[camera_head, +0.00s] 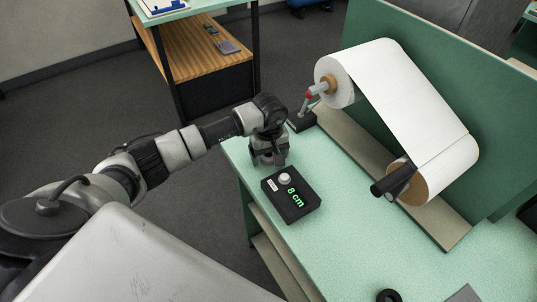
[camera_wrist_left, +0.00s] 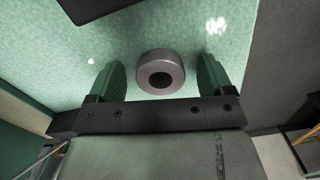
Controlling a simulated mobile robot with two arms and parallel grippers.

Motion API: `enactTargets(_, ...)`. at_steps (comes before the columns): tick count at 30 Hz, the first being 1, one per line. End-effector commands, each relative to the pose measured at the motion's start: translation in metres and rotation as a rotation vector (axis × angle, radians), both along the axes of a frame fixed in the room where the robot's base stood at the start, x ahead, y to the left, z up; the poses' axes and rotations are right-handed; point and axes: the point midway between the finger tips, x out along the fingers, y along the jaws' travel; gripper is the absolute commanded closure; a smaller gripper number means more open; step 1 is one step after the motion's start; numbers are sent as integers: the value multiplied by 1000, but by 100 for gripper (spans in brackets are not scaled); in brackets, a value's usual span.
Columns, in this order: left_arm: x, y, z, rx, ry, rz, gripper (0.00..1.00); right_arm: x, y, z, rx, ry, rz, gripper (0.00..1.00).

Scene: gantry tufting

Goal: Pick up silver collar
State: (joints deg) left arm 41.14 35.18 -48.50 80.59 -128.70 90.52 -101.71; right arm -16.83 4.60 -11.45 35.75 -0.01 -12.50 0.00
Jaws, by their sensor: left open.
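The silver collar (camera_wrist_left: 148,61), a short grey ring with a dark hole, sits on the green tabletop in the left wrist view. My left gripper (camera_wrist_left: 159,80) is open, with one green finger on each side of the collar and a gap to each. In the head view my left gripper (camera_head: 268,160) points down at the near left corner of the table, and I cannot make out the collar there. My right gripper is in neither view.
A black box (camera_head: 290,206) reading "8 cm" stands close beside my left gripper. A white paper web (camera_head: 405,90) runs between two rolls behind it. A black ring (camera_head: 388,296) lies at the front of the green table (camera_head: 350,225). The table's left edge is near my gripper.

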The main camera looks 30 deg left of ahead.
Motion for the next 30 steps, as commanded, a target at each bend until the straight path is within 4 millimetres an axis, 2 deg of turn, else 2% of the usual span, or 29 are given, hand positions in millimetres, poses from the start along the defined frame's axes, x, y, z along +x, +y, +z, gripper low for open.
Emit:
enactTargets(2,0,0,0,0,0,0,18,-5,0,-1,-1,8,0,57)
enactTargets(3,0,0,0,0,0,0,21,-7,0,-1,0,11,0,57)
enactTargets(13,0,0,0,0,0,0,72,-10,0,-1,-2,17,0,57)
enactTargets(20,0,0,2,0,-1,0,73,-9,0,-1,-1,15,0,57)
enactTargets(23,2,1,9,1,-5,0,73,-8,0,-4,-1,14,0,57)
enactTargets(30,1,1,53,2,-7,-1,73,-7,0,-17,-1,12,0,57)
